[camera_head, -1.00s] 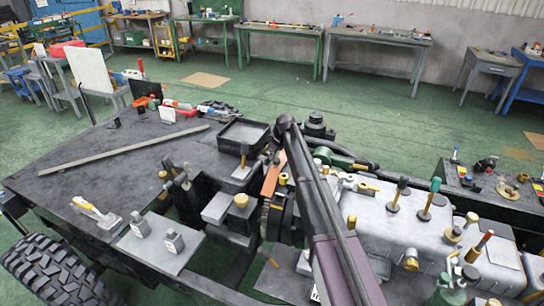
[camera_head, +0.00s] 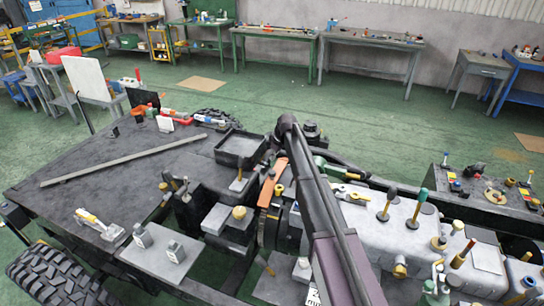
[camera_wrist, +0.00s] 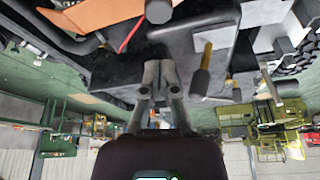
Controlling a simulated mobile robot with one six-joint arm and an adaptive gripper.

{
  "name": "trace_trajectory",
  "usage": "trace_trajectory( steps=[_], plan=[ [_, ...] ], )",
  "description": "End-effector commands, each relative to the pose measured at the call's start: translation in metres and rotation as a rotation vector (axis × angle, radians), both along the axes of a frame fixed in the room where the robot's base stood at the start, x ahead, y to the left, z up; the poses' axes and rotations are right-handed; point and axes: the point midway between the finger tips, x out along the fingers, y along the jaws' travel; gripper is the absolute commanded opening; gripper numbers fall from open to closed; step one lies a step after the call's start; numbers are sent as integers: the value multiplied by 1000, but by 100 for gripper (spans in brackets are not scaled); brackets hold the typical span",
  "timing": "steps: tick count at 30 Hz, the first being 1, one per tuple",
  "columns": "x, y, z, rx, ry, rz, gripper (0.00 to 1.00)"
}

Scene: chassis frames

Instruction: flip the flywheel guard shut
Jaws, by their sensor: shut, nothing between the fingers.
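The orange flywheel guard (camera_head: 271,184) stands up at a slant in the head view, just left of my arm. The dark toothed flywheel (camera_head: 264,230) shows below it, partly hidden by my arm. In the wrist view an orange panel, which looks like the guard (camera_wrist: 95,13), lies at the upper left edge, cut off by the frame. My gripper (camera_wrist: 158,68) is shut and empty in the wrist view, with its fingertips apart from the orange panel. In the head view my gripper is hidden behind my arm.
A dark open tray (camera_head: 241,148) sits left of the guard. A yellow-capped block (camera_head: 238,215) and upright handles stand close by on the left. The grey engine cover (camera_head: 385,220) with several tools lies to the right. A long bar (camera_head: 125,160) lies on the dark deck.

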Motion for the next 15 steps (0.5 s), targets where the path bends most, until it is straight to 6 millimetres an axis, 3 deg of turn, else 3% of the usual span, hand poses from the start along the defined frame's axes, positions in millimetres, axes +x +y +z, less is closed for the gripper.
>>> trace_trajectory(
  steps=[4, 15],
  plan=[
    [-1, -2, 9, 0, 0, 0, 0],
    [-1, -3, 10, 0, 0, 0, 0]
  ],
)
